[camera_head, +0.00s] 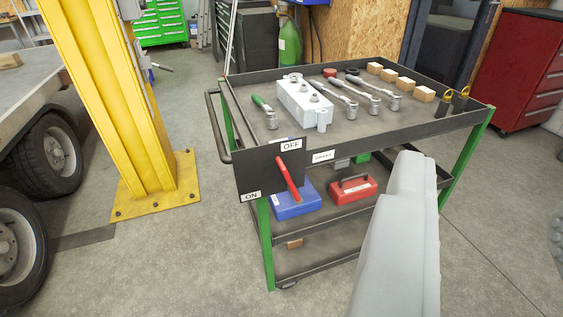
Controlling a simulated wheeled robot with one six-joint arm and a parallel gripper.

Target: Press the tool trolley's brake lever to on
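The tool trolley (448,122) stands in the middle, with green legs and dark shelves. A dark plate (258,172) hangs at its near left corner. The red brake lever (288,176) slants across the plate's right part. Its upper end lies just below the OFF label (290,146), apart from the ON label (251,196) at the plate's lower left. A pale grey part, seemingly my gripper (408,165), rises from the bottom edge, right of the lever and apart from it in the picture. It hides part of the trolley's lower right. No separate fingers can be made out.
Wrenches, a grey box (303,104) and wooden blocks (423,95) lie on the trolley top. Blue (296,204) and red (352,188) cases sit below. A yellow post (110,95) and trailer wheels stand left. Floor in front of the plate is clear.

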